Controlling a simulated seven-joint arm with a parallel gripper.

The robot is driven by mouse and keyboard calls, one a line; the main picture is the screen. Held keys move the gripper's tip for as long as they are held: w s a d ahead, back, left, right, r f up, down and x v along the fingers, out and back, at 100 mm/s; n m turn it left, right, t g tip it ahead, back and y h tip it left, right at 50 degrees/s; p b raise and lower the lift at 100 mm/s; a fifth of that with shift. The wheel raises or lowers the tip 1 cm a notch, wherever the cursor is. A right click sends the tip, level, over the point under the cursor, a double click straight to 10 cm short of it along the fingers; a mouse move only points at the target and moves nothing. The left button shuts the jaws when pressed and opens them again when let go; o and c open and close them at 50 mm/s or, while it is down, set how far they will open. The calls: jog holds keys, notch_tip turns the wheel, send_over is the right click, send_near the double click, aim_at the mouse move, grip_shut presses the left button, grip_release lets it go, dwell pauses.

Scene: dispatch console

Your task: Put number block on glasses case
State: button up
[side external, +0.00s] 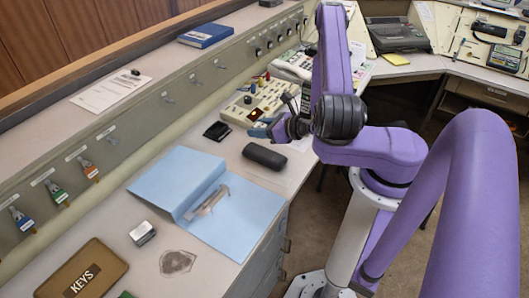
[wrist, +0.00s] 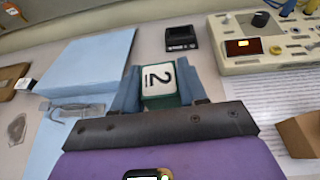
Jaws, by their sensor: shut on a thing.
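The number block (wrist: 160,82), white-faced with a black 2 and green sides, is between the fingers of my gripper (wrist: 158,85) in the wrist view. The gripper is shut on it. In the side view my gripper (side external: 262,130) is above the desk, just beyond the glasses case; I cannot make out the block there. The glasses case (side external: 265,156) is a dark, rounded, closed case lying on the desk right of the blue folder. I cannot make out the case in the wrist view, where the gripper and block cover the middle.
An open blue folder (side external: 240,215) lies left of the case, with a clear-looking item on it. A small black tray (side external: 217,131) and a beige control panel (side external: 258,101) stand behind.

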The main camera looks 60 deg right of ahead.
aim_at(264, 152)
jog(key=shift+s+d+f+m+h, duration=0.1)
jog(key=shift+s+d+m+h, duration=0.25)
jog(key=shift+d, duration=0.25)
jog(key=shift+f, duration=3.85)
jog(key=shift+f, duration=0.15)
jog(key=o, duration=1)
jog(key=shift+r, duration=0.2)
jog(key=v, duration=0.8)
jog(key=shift+v, duration=1.95)
